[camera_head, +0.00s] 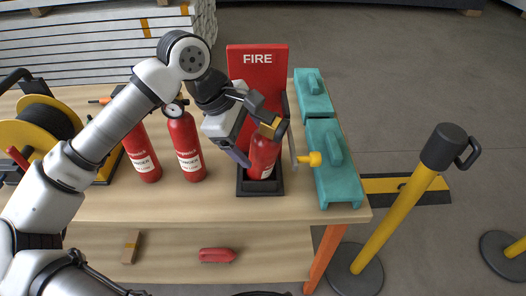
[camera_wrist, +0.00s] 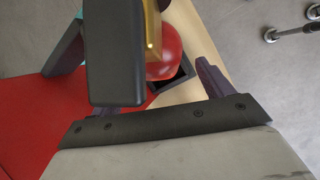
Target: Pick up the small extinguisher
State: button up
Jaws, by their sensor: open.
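The small extinguisher (camera_head: 262,155) is red with a pale label. It stands upright in a black holder (camera_head: 244,188) in front of a red FIRE board (camera_head: 257,62). My gripper (camera_head: 266,152) is open at its upper part, with a finger to either side; contact cannot be told. In the wrist view the red body (camera_wrist: 170,50) shows between the purple fingers, partly hidden by a large black part (camera_wrist: 115,55) and a yellow strip. My gripper (camera_wrist: 142,57) covers the extinguisher's top in the head view.
Two larger red extinguishers (camera_head: 186,145) stand to the left on the wooden table (camera_head: 215,205). Teal cases (camera_head: 337,175) and a yellow-knobbed part (camera_head: 315,158) lie close on the right. A yellow post (camera_head: 395,225) stands beyond the table's right edge. A yellow reel (camera_head: 35,135) is far left.

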jog(key=shift+p+x, duration=0.45)
jog(key=shift+x, duration=1.5)
jog(key=shift+w, duration=0.1)
grip_shut()
